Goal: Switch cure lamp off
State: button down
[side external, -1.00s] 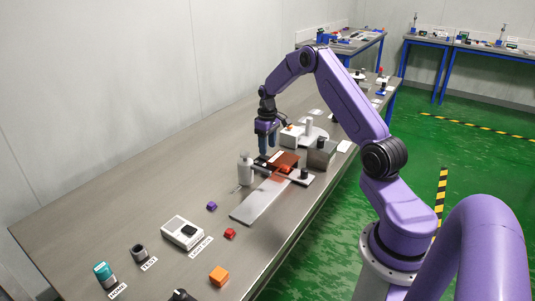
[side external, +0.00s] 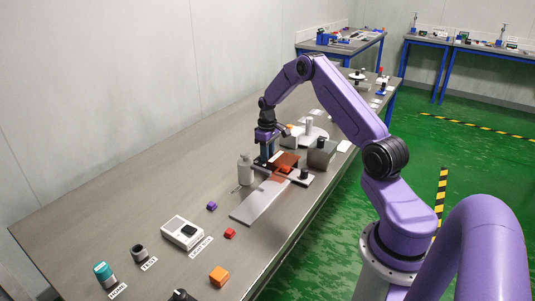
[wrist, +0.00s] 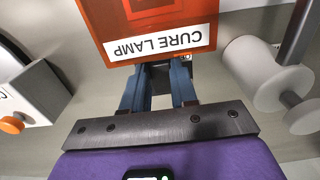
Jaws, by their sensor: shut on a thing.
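The cure lamp (side external: 285,160) is an orange-red hood over a grey strip, with a reddish glow on the strip at its front edge. In the wrist view its hood (wrist: 150,18) fills the top centre, with an upside-down CURE LAMP label (wrist: 160,43). My gripper (side external: 265,160) points down beside the lamp's left side. In the wrist view my gripper (wrist: 159,84) has its two blue fingers close around a small dark part (wrist: 160,76) just below the label, seemingly the lamp's switch. The fingers hide most of it, so its position cannot be told.
A white bottle (side external: 245,170) stands close to the left of my gripper. A white box with an orange knob (wrist: 13,122) and a grey block (side external: 321,154) are nearby. Red (side external: 230,233), purple (side external: 212,206) and orange (side external: 219,276) blocks lie nearer the front.

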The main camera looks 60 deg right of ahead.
jog(key=shift+w, duration=0.1)
jog(key=shift+w+g, duration=0.2)
jog(key=shift+g, duration=0.7)
jog(key=shift+r, duration=0.1)
jog(key=c, duration=0.9)
grip_release()
jog(key=shift+w+r, duration=0.5)
jog(key=shift+r, duration=2.35)
jog(key=shift+w+r, duration=0.45)
jog(key=shift+r, duration=2.45)
jog(key=shift+w+r, duration=0.5)
jog(key=shift+r, duration=2.35)
jog(key=shift+a, duration=0.1)
